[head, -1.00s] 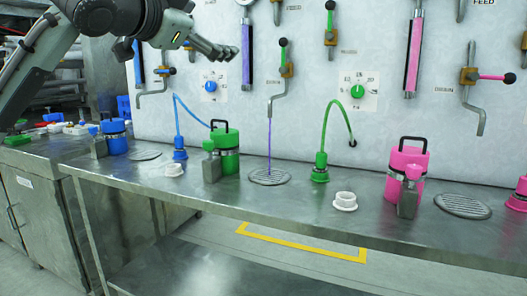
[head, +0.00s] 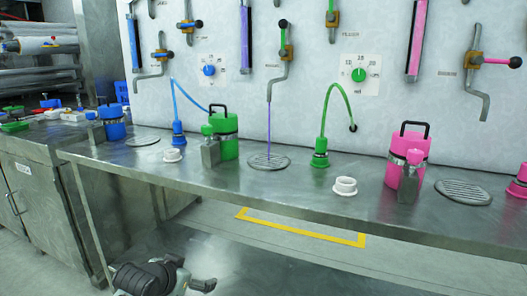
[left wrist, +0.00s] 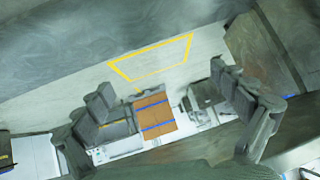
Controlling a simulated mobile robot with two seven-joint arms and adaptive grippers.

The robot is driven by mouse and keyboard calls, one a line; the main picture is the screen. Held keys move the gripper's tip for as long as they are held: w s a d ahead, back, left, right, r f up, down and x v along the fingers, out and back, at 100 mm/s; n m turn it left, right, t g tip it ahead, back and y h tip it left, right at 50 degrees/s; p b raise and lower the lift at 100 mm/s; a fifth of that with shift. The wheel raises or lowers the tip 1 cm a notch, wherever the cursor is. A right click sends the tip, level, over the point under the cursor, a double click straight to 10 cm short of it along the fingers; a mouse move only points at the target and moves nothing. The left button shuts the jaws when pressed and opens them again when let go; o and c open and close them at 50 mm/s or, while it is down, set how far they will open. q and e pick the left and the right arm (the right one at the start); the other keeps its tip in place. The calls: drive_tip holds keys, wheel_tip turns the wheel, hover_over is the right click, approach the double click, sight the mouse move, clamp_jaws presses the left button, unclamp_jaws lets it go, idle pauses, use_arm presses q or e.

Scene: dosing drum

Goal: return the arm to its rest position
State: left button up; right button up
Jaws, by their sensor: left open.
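My left gripper (head: 190,275) is at the bottom of the head view, low in front of the bench (head: 330,205) and below its front edge. Only its dark wrist and grey fingers show there. In the left wrist view my left gripper (left wrist: 170,95) has its fingers spread wide apart, with nothing between them. It looks down on the floor, where a yellow marking (left wrist: 150,60) shows. The rest of the left arm is out of the head view. My right gripper is in neither view.
A green canister (head: 228,140), a blue canister (head: 113,124) and a pink canister (head: 400,165) stand on the bench. A thin purple stream (head: 269,130) falls from the middle spout onto a round drain (head: 268,162). Valves and dials line the wall (head: 240,105).

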use_arm(q)
drive_tip(key=s+a+f+n+g+y, duration=0.1)
drive_tip(key=s+a+f+g, duration=0.2)
drive_tip(key=s+f, duration=1)
drive_tip(key=s+a+f+n+g+y, duration=0.1)
drive_tip(key=s+a+f, duration=0.4)
drive_tip(key=s+f, duration=0.9)
drive_tip(key=s+n+g, duration=0.1)
drive_tip(key=s+g, duration=0.1)
drive_tip(key=s, duration=0.2)
drive_tip(key=shift+s+a+f+y, duration=0.2)
drive_tip(key=shift+s+a+y, duration=0.1)
drive_tip(key=shift+s+y, duration=0.1)
